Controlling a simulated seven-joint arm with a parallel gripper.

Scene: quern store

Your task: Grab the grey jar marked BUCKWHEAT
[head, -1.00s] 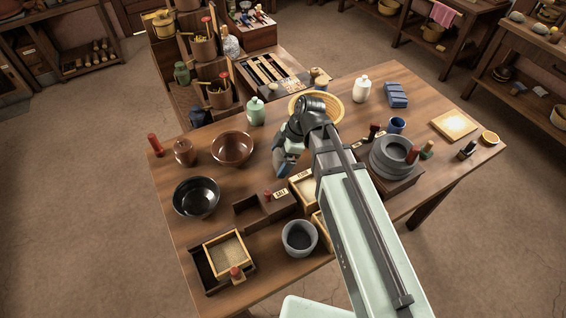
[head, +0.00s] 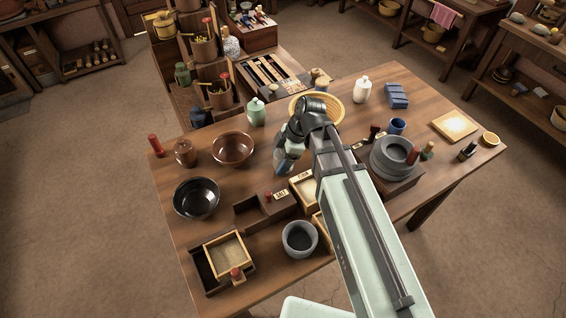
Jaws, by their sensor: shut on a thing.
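My gripper (head: 285,163) is over the middle of the table, pointing down, just right of the brown bowl (head: 233,149). It is shut on a greyish thing that is mostly hidden by the gripper and wrist. I cannot read a label on it, so I cannot tell whether it is the BUCKWHEAT jar. No other grey jar with that mark is readable. A green jar (head: 256,112), a white jar (head: 362,90) and a brown jar (head: 185,153) stand on the table apart from the gripper.
A black bowl (head: 196,198) is at left and a grey stone pot (head: 300,239) at the front. Wooden boxes, one marked SALT (head: 279,196), lie below the gripper. A stone quern (head: 394,158) is right of my arm. A yellow woven tray (head: 333,103) lies behind the wrist.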

